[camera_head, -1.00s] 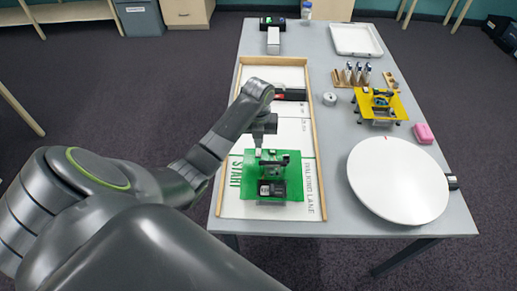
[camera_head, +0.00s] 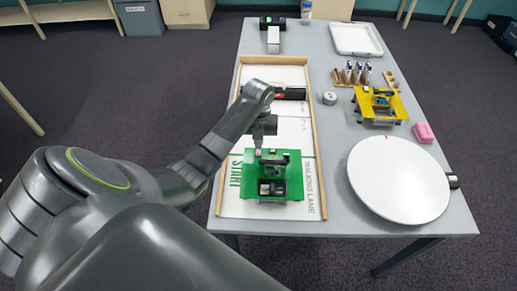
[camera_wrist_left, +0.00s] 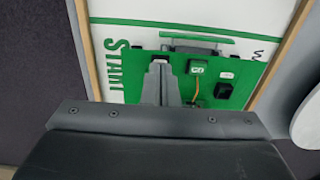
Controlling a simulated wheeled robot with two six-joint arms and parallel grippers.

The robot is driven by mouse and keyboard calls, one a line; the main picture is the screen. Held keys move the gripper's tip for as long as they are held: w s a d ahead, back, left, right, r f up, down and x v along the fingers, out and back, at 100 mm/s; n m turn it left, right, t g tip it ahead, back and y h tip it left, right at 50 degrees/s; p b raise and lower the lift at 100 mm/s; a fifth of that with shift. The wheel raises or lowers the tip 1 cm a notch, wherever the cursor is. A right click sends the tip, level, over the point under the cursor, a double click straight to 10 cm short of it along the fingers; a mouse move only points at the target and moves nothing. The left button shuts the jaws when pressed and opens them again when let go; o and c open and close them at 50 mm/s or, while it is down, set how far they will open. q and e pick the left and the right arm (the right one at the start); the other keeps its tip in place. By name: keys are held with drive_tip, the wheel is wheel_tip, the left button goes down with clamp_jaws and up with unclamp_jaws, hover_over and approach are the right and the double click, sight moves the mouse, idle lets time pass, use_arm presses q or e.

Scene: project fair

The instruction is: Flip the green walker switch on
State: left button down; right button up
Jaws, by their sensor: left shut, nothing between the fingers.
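The green walker (camera_head: 292,159) stands on the START end of the white walking lane in the head view. In the left wrist view its green top (camera_wrist_left: 140,67) carries a small block marked GO (camera_wrist_left: 197,68) with an orange wire. A black part that looks like the switch (camera_wrist_left: 223,91) sits to the right, below a small white label too small to read. My left gripper (camera_head: 259,153) is shut and empty, at the walker's far left part. In the wrist view its fingertips (camera_wrist_left: 160,64) are left of the GO block. Contact cannot be told.
Wooden rails (camera_head: 316,150) border the lane (camera_head: 230,203). A white round disc (camera_head: 398,180) lies at the right, with a yellow walker (camera_head: 396,106), a pink block (camera_head: 424,133) and a grey roll (camera_head: 329,98) beyond. A red and black object (camera_head: 290,94) lies farther up the lane.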

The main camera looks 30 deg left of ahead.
use_arm(q)
drive_tip(key=shift+f, duration=0.6)
drive_tip(key=shift+s, duration=0.1)
wheel_tip(320, 180, up, 7)
drive_tip(key=p, duration=0.7)
drive_tip(key=shift+r+p, duration=0.1)
drive_tip(key=shift+p, duration=0.2)
idle(0.5)
